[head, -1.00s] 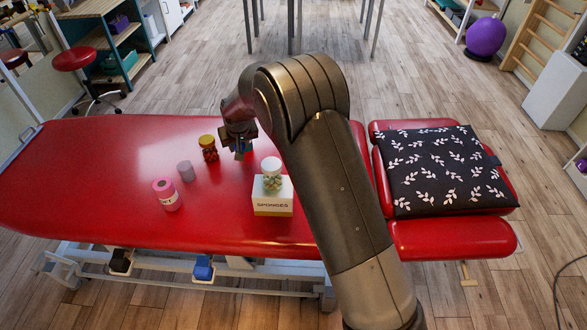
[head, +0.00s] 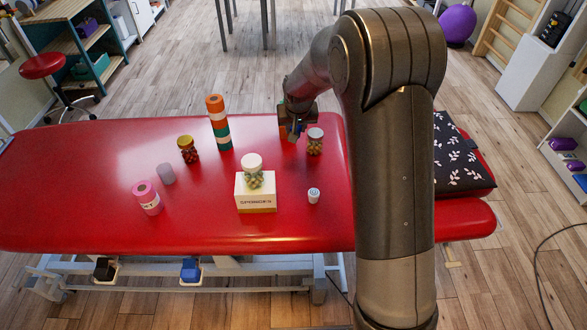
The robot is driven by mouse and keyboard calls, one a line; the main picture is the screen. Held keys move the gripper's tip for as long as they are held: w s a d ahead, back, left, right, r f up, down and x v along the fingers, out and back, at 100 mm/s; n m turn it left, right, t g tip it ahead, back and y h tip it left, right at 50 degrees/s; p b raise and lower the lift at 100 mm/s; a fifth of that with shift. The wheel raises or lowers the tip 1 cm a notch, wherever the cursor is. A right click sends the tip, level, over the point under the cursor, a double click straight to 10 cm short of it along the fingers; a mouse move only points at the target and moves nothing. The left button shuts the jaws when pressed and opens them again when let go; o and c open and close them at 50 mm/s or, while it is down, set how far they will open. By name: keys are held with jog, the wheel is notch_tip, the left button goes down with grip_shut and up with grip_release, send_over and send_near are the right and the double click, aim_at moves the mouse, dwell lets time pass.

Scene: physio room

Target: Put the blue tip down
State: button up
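My gripper (head: 297,133) points down over the far side of the red treatment table, just left of a clear-sided jar with a grey lid (head: 315,141). A small bluish patch (head: 294,126) shows at its fingers. I cannot tell if this is the blue tip or part of the gripper, nor whether the fingers are open or shut. A dark reddish-brown shape shows beside the gripper, partly hidden. No separate blue tip can be made out on the table.
On the red table (head: 90,200) stand a ringed orange, white and green stack (head: 218,122), a red-filled jar (head: 188,150), a grey cylinder (head: 166,174), a pink roll (head: 148,197), a sponges box (head: 256,193) bearing a jar (head: 253,171), and a small white cylinder (head: 313,196). The left end is clear.

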jog(key=s+d+m, duration=0.2)
jog(key=s+d, duration=0.1)
jog(key=d, duration=0.8)
jog(key=shift+h, duration=0.4)
jog(key=w+a+f, duration=0.1)
jog(key=a+f, duration=0.3)
jog(key=w+a+f, duration=0.1)
jog(key=a+f, duration=0.2)
jog(key=f, duration=0.1)
jog(key=w+a+f, duration=0.2)
jog(key=a+f, duration=0.2)
jog(key=shift+a+f, duration=0.1)
jog(key=shift+a, duration=0.2)
jog(key=shift+f, duration=2)
jog(key=o, duration=0.9)
jog(key=shift+f, duration=0.1)
jog(key=shift+o, duration=0.2)
jog(key=v, duration=1.2)
